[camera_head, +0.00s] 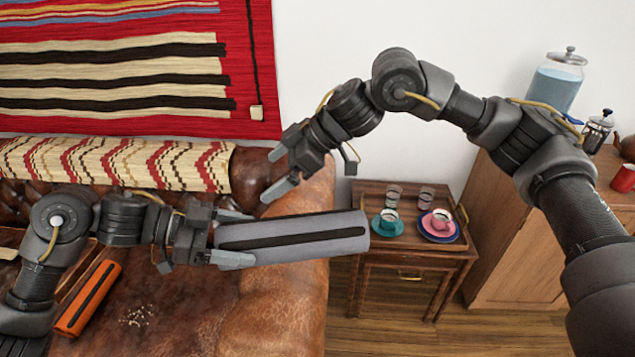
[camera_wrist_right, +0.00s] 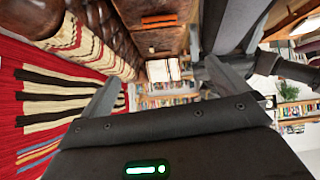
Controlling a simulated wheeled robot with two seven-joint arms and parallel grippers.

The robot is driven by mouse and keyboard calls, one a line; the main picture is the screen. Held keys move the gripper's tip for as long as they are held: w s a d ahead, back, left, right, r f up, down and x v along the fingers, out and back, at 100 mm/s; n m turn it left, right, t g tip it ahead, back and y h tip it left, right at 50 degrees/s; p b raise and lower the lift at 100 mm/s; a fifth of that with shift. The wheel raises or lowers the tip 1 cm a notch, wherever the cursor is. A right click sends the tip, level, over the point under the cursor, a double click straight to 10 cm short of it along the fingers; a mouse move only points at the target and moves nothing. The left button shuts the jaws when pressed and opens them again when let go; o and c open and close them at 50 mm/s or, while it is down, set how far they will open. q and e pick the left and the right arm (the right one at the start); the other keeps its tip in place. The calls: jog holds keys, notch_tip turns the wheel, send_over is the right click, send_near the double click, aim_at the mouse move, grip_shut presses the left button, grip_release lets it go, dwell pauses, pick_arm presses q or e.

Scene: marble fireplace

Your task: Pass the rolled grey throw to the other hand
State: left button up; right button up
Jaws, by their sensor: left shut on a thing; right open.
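The rolled grey throw (camera_head: 295,250) is a grey roll with a dark lengthwise stripe. In the head view it lies nearly level above the leather sofa's right end, its free end pointing right. My left gripper (camera_head: 240,238) is shut on the throw's left end, with fingers above and below it. My right gripper (camera_head: 277,172) is open and empty, up and left of the throw's middle and apart from it in the picture. Its two spread fingers also show in the right wrist view (camera_wrist_right: 165,92), with nothing held between them.
An orange roll (camera_head: 88,298) lies on the brown leather sofa (camera_head: 190,310), below my left arm. A small wooden table (camera_head: 400,259) with cups and glasses stands right of the throw. A wooden cabinet (camera_head: 525,240) with a blue-filled jar (camera_head: 556,82) stands behind my right arm.

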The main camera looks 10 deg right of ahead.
aim_at(293, 233)
jog(key=s+d+r+h, duration=0.1)
jog(key=s+d, duration=0.1)
jog(key=s, duration=0.1)
jog(key=s+d+g+h, duration=0.1)
jog(key=s+h, duration=0.1)
jog(key=s, duration=0.1)
jog(key=s+d+r+n+g+h, duration=0.1)
jog(key=s+d, duration=0.1)
jog(key=s, duration=0.1)
jog(key=shift+s+d+r+h, duration=0.25)
jog(key=shift+d+r+h, duration=0.05)
jog(key=shift+d+r, duration=0.05)
jog(key=x, duration=1.2)
jog(key=shift+s, duration=0.15)
jog(key=shift+c, duration=0.3)
jog(key=c, duration=1)
pick_arm(q)
jog(key=o, duration=1.2)
pick_arm(e)
jog(key=shift+c, duration=0.7)
pick_arm(q)
jog(key=v, duration=1.2)
